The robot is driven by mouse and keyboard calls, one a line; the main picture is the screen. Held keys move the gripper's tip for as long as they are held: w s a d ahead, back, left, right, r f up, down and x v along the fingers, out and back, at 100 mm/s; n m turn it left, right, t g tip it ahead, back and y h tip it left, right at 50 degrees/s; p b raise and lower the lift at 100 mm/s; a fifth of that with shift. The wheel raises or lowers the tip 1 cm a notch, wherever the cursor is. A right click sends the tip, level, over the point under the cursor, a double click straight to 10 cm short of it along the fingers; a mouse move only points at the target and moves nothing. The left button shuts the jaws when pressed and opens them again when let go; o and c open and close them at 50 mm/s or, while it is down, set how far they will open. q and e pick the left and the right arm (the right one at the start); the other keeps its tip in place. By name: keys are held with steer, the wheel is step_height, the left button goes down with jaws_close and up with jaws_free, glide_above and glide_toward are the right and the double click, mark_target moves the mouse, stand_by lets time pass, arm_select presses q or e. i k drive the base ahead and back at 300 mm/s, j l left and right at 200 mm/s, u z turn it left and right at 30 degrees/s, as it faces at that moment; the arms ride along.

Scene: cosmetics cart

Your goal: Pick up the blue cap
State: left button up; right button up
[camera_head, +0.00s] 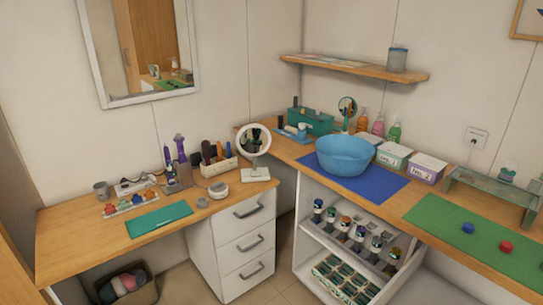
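A small round blue cap (468,228) lies on a green mat (450,212) on the right wooden counter. A red cap (506,247) lies on the same mat, to its right and a little nearer, apart from it. Nothing covers the blue cap. Neither of my grippers shows in the head view.
A low glass-topped stand (490,190) stands behind the mat. A blue basin (344,154) sits on a blue mat (378,190) to the left, beside labelled boxes (427,166). Below the counter, an open shelf holds several bottles (341,226). The green mat around the caps is mostly clear.

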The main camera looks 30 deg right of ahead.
mark_target(467, 229)
steer(key=i+j+z, duration=0.1)
steer(key=i+z, duration=0.15)
steer(key=i, duration=0.3)
steer(key=i+j+z, duration=0.25)
steer(key=i, duration=0.3)
steer(key=i+z, duration=0.15)
steer(key=z, duration=0.3)
steer(key=i+z, duration=0.2)
steer(key=z, duration=0.3)
steer(key=i+z, duration=0.15)
steer(key=z, duration=0.3)
steer(key=i+j+z, duration=0.15)
steer(key=z, duration=0.35)
